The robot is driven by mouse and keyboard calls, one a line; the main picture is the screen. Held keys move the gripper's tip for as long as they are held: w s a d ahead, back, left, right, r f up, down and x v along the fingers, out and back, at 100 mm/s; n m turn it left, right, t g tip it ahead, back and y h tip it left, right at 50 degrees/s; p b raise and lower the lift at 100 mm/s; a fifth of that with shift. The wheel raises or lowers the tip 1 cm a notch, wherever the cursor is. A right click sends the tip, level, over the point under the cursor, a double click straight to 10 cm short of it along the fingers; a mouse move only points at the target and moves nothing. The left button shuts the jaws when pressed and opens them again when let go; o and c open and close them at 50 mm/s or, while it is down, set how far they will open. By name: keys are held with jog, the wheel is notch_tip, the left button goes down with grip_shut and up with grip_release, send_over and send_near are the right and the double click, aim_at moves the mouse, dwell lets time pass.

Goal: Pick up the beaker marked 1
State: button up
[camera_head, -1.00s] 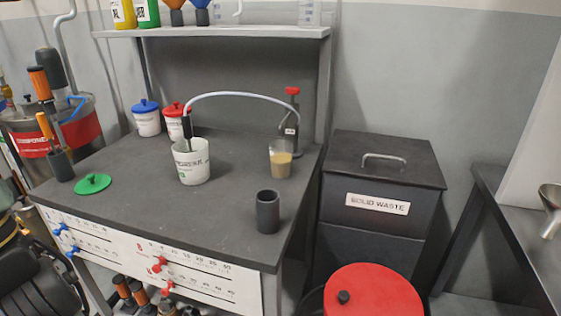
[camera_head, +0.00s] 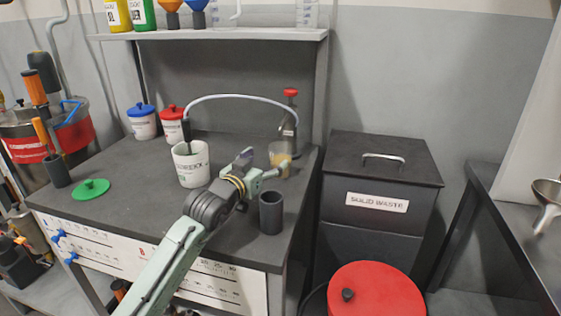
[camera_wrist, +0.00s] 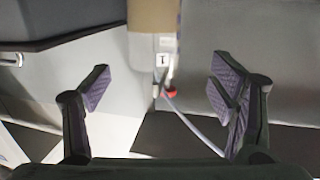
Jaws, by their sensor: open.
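The beaker with tan liquid (camera_head: 279,153) stands at the right rear of the dark bench. In the wrist view the beaker (camera_wrist: 153,30) is at the top centre, with a small label reading 1. My gripper (camera_head: 266,164) reaches in from the front left, close to the beaker, and partly covers it in the head view. In the wrist view my gripper (camera_wrist: 163,88) has its two purple-padded fingers wide apart. The beaker appears beyond the fingertips, roughly in line with the gap.
A dark grey cup (camera_head: 271,212) stands just in front of my gripper. A white tub (camera_head: 191,165) with a hose stands to the left, and a red-topped bottle (camera_head: 289,122) behind the beaker. A solid waste bin (camera_head: 377,215) is right of the bench.

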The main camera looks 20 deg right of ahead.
aim_at(285, 146)
jog(key=x, duration=0.3)
jog(key=shift+r+p, duration=0.15)
jog(key=shift+p, duration=0.2)
jog(key=shift+w+d+r+p, duration=0.1)
jog(key=shift+w+d+p, duration=0.05)
jog(key=shift+d+p, duration=0.2)
jog(key=p+x, duration=0.2)
jog(key=x, duration=0.1)
jog(key=shift+d, duration=0.4)
jog(key=shift+w+d, duration=0.2)
jog(key=shift+w, duration=0.1)
jog(key=c, duration=1.4)
jog(key=shift+c, duration=0.6)
